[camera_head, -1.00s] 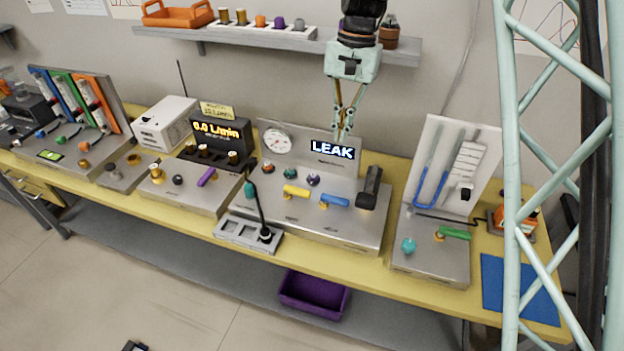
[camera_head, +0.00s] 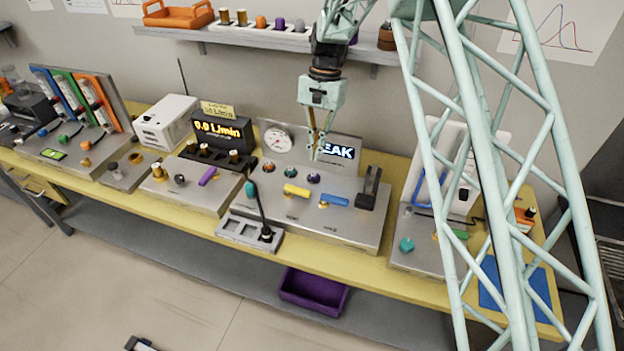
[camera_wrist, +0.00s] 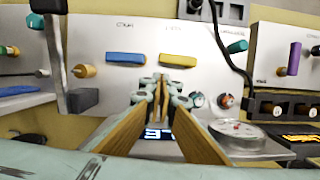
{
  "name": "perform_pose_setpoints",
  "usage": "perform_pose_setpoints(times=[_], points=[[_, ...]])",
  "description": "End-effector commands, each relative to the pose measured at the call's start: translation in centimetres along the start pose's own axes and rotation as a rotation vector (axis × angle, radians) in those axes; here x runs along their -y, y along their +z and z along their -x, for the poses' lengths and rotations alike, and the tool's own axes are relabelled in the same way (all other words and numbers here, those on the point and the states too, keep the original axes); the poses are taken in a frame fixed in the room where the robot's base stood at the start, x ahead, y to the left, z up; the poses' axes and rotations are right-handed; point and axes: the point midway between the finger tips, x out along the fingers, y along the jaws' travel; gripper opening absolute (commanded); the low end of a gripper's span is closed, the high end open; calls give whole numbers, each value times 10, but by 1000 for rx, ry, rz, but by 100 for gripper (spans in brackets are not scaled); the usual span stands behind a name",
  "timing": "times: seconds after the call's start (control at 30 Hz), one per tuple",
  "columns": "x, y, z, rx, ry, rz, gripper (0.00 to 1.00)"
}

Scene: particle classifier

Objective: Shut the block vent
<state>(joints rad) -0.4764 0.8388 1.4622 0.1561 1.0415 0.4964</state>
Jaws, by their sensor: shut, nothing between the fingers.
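The metal block panel (camera_head: 300,222) stands mid-bench and carries a yellow lever handle (camera_head: 297,190) and a blue lever handle (camera_head: 334,200), both lying roughly sideways. In the wrist view, the blue handle (camera_wrist: 125,58) is left and the yellow handle (camera_wrist: 178,60) right; the labels above them are upside down and too small to read surely, so I cannot tell which is the vent. My gripper (camera_head: 315,156) is shut and empty, pointing down above the back of the panel. In the wrist view its fingertips (camera_wrist: 156,82) lie just below the two handles, apart from both.
A black lever (camera_head: 369,187) rises at the panel's right. A round gauge (camera_head: 278,139) and a partly covered LEAK display (camera_head: 341,152) stand behind. Small knobs (camera_head: 313,178) sit between display and handles.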

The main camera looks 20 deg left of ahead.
Motion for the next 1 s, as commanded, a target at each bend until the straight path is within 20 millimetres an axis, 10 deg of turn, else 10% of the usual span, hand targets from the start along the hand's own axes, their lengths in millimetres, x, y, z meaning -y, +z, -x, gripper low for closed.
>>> perform_pose_setpoints(times=[1.0], points=[[8, -2, -29, 10, 5, -3, 0]])
